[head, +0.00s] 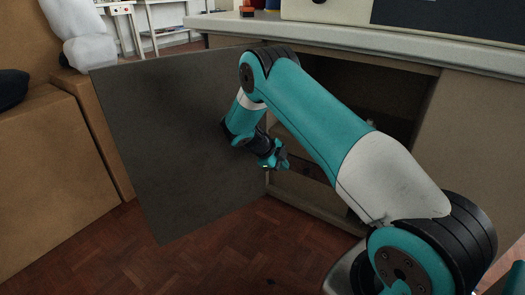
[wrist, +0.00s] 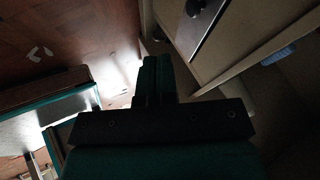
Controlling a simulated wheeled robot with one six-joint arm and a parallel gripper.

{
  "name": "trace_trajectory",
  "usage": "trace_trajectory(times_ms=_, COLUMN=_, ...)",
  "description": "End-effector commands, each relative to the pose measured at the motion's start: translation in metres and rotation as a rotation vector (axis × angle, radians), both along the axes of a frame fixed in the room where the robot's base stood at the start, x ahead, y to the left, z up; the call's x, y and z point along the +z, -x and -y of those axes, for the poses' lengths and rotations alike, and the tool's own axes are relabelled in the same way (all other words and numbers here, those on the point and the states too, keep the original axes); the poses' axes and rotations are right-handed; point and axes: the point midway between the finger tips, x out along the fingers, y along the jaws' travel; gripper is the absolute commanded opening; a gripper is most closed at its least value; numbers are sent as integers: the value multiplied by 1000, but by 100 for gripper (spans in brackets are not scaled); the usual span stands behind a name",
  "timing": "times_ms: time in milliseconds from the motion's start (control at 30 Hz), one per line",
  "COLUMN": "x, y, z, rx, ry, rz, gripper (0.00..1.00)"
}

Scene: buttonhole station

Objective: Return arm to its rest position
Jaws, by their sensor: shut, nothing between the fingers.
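My arm reaches out across the head view and bends down at its elbow in front of an open cabinet. My gripper (head: 277,162) hangs near the cabinet's lower opening, beside the inner side of the open grey door (head: 160,140). In the wrist view, its two dark teal fingers (wrist: 154,70) lie together with nothing visible between them. The head view shows the fingertips small, and I cannot tell whether they touch anything. The cabinet's dark interior (head: 385,95) is partly hidden behind my arm.
Cardboard boxes (head: 50,180) stand at the left, with a white bag (head: 85,40) on top. The counter (head: 440,55) runs above the cabinet. Parquet floor (head: 220,250) lies open below the door. The wrist view shows a small blue thing (wrist: 278,56) and pale scraps (wrist: 38,54).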

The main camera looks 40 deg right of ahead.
Motion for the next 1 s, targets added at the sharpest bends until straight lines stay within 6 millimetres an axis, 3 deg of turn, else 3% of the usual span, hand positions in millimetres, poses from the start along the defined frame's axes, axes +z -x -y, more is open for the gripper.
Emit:
trace_trajectory(times_ms=233, x=3, y=-1, z=-2, rx=7, ry=-5, rz=-2, gripper=0)
trace_trajectory(times_ms=333, x=21, y=-5, z=-12, rx=78, ry=-47, rz=-23, gripper=0)
trace_trajectory(times_ms=467, x=77, y=-10, z=-52, rx=351, ry=-186, rz=-102, gripper=0)
trace_trajectory(times_ms=567, x=136, y=-3, z=-100, rx=697, ry=-327, rz=-190, gripper=0)
trace_trajectory(times_ms=667, x=193, y=18, z=-151, rx=1080, ry=-440, rz=-271, gripper=0)
trace_trajectory(times_ms=800, x=265, y=70, z=-217, rx=1646, ry=-532, rz=-363, gripper=0)
trace_trajectory(times_ms=900, x=308, y=117, z=-256, rx=2046, ry=-544, rz=-411, gripper=0)
trace_trajectory(times_ms=1000, x=337, y=163, z=-285, rx=2386, ry=-515, rz=-441, gripper=0)
